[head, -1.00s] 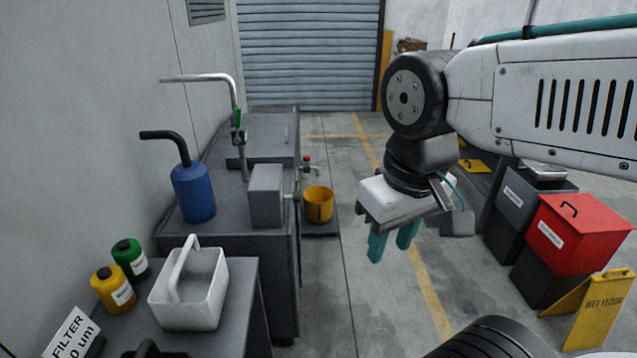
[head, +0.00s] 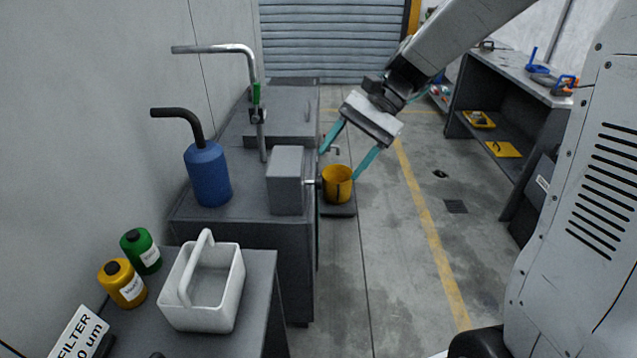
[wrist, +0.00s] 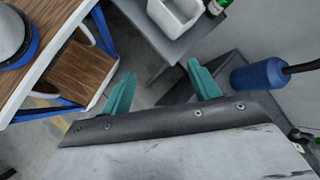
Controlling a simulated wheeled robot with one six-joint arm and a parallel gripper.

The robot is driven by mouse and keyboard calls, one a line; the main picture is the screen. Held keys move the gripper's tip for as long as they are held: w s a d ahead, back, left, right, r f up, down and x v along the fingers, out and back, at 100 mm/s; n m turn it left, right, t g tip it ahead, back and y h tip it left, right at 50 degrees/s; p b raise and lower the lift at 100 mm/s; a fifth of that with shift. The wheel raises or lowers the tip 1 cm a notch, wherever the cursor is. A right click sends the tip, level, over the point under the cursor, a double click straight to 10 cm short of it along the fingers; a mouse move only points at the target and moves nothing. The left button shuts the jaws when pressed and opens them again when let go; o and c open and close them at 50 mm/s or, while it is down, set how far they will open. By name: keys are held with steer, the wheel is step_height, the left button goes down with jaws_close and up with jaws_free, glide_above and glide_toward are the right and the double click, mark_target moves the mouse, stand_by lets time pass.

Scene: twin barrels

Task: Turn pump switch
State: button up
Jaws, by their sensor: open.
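A grey box (head: 285,180) stands on the near right part of the dark grey bench (head: 245,218). A small metal stem or knob (head: 312,184) sticks out of its right side; I take this for the pump switch, but no label is readable.
A blue bottle (head: 208,175) and a metal pipe (head: 257,95) stand on the bench. A white caddy (head: 222,305) sits on the nearer table. The floor right of the bench is mostly clear.

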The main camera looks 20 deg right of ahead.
steer(key=w+d+f+m+y, duration=0.2)
steer(key=w+f+m+y, duration=0.4)
steer(key=w, duration=0.5)
steer(key=m+t+y, duration=0.2)
steer(key=m+t, duration=0.6)
steer(key=m, duration=0.1)
glide_toward(319, 182)
steer(key=w+a+f, duration=0.2)
steer(key=x, duration=0.7)
steer(key=shift+w+a+r, duration=0.25)
steer(key=c, duration=1)
